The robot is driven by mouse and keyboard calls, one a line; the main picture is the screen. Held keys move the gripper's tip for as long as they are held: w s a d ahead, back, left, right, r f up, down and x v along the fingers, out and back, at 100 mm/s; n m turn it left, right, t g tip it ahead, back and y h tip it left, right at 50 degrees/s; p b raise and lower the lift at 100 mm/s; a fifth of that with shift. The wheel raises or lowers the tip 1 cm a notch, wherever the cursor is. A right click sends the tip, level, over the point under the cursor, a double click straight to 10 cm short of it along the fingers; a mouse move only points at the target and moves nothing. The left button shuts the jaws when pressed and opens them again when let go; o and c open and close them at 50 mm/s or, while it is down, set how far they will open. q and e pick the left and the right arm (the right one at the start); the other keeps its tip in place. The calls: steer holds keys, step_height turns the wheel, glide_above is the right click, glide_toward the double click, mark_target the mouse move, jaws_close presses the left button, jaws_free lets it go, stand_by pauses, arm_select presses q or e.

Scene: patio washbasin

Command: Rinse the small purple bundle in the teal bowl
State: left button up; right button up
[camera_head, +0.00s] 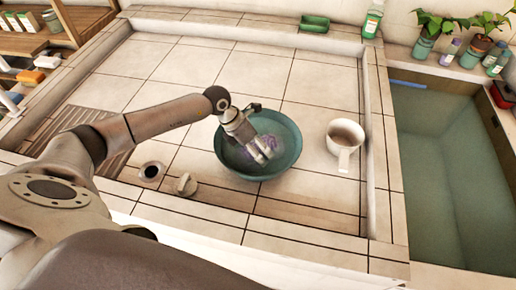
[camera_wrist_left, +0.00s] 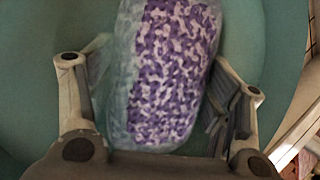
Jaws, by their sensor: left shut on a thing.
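The teal bowl (camera_head: 283,165) stands on the tiled counter. My left gripper (camera_head: 262,150) reaches down into it from the left. The small purple bundle (camera_head: 243,157) is in the bowl at the gripper's fingers, mostly hidden by them in the head view. In the left wrist view the bundle (camera_wrist_left: 172,70) is purple and white with a pale translucent edge. It lies between the two fingers of my left gripper (camera_wrist_left: 160,105), which is shut on it. The teal bowl wall (camera_wrist_left: 40,50) surrounds it there. My right gripper is not in view.
A water-filled basin (camera_head: 440,170) is at the right. A green tray (camera_head: 314,23) sits at the back; the tiles behind the bowl are clear.

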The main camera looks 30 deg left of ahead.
mark_target(255, 145)
arm_select(q)
steer(key=shift+s+d, duration=0.5)
steer(key=shift+d, duration=0.3)
steer(key=shift+w+a, duration=0.15)
steer(key=shift+w+a+f+b, duration=0.1)
steer(key=shift+w+a+b, duration=0.4)
steer(key=shift+a, duration=0.3)
steer(key=shift+w+a, duration=0.2)
steer(key=shift+a, duration=0.25)
step_height(255, 145, up, 13)
steer(key=p, duration=0.8)
